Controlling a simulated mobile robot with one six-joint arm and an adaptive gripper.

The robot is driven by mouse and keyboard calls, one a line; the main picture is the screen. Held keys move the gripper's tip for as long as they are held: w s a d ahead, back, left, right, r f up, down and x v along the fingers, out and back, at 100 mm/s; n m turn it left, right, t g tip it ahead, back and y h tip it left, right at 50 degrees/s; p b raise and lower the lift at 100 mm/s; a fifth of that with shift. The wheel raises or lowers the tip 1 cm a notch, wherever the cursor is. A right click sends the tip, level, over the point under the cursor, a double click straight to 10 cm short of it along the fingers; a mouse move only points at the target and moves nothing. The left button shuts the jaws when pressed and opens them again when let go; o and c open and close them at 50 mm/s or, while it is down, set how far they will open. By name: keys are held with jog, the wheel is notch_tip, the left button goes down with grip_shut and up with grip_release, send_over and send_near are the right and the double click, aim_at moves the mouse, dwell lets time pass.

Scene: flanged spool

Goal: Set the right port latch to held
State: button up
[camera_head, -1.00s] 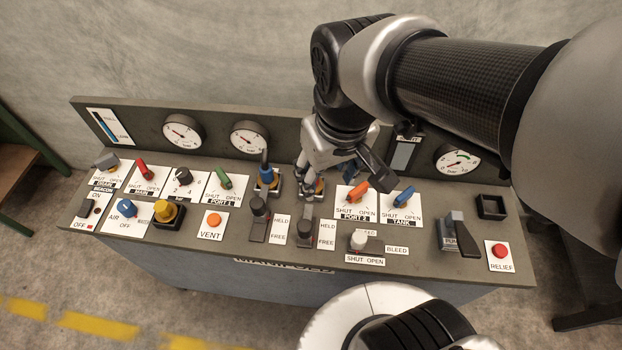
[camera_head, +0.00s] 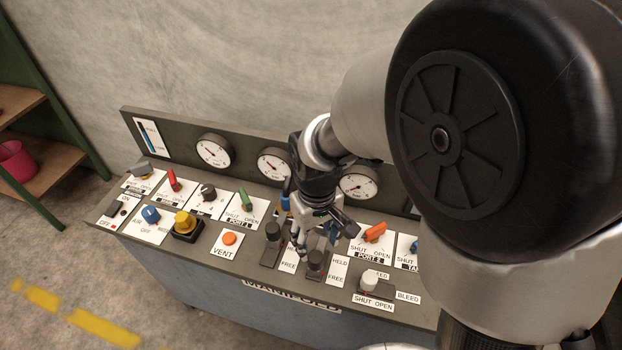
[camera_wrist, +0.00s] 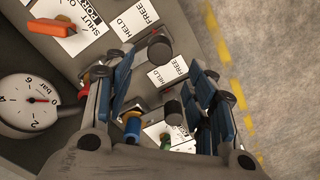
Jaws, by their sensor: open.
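The right port latch (camera_head: 316,262) is a dark knob on a grey slotted plate, left of a HELD/FREE label (camera_head: 337,270). Its knob appears near the FREE end. In the wrist view its knob (camera_wrist: 160,50) shows just beyond and between my fingertips. The left port latch (camera_head: 273,232) stands beside it, with its knob toward the HELD end; it also shows in the wrist view (camera_wrist: 173,108). My gripper (camera_head: 314,240) is open, pointing down over the right latch and partly covering its plate. Contact with the knob cannot be told.
An orange PORT 2 handle (camera_head: 374,232) stands to the right, and the white-topped bleed lever (camera_head: 370,280) at front right. A green handle (camera_head: 245,200) and blue-topped plunger (camera_head: 286,190) lie left and behind. Gauges (camera_head: 212,150) line the back panel. My arm hides the panel's right end.

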aim_at(316, 256)
notch_tip(316, 256, down, 8)
jog(key=shift+f+b, duration=0.2)
jog(key=shift+b, duration=1)
grip_shut()
